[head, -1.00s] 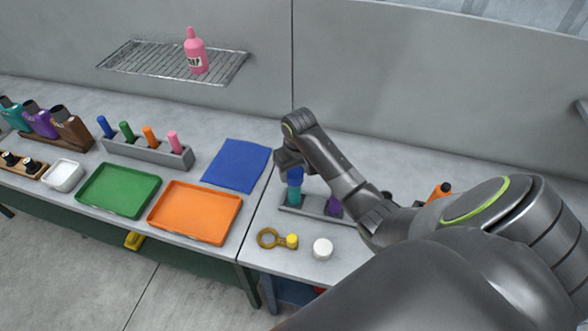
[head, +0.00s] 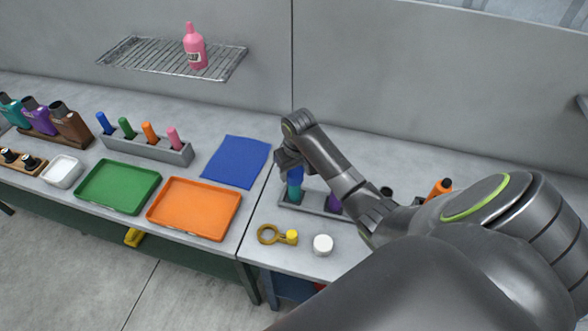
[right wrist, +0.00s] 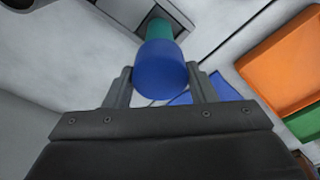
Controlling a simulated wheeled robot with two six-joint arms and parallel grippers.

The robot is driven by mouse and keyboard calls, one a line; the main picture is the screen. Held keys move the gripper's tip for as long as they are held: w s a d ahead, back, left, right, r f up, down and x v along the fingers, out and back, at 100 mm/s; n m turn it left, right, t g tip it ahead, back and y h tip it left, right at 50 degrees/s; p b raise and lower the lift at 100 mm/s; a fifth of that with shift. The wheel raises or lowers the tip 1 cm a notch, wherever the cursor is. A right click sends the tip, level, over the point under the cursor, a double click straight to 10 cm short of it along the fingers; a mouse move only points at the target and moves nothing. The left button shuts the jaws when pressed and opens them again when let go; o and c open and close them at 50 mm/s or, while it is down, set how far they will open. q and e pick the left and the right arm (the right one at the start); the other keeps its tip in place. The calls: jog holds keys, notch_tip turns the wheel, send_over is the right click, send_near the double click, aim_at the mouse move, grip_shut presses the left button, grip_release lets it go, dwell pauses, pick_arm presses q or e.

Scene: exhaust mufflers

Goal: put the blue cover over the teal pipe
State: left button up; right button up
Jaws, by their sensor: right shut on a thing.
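The blue cover (head: 296,174) is in my right gripper (head: 291,166), whose fingers close on its two sides. The blue cover also shows between the fingers in the right wrist view (right wrist: 161,70). The teal pipe (head: 294,194) stands upright in a grey rack (head: 317,205), directly below the cover. In the right wrist view the teal pipe (right wrist: 159,29) shows just beyond the cover, in line with it. The cover meets or overlaps the pipe's upper end; I cannot tell how far down it sits. My left gripper is not in view.
A magnifier-like ring (head: 268,234), a yellow piece (head: 291,237) and a white round piece (head: 323,244) lie in front. A blue mat (head: 237,162), orange tray (head: 195,208) and green tray (head: 118,187) lie left.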

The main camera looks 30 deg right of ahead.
dwell(0.3)
jog(key=o, duration=1.1)
jog(key=shift+r, duration=0.1)
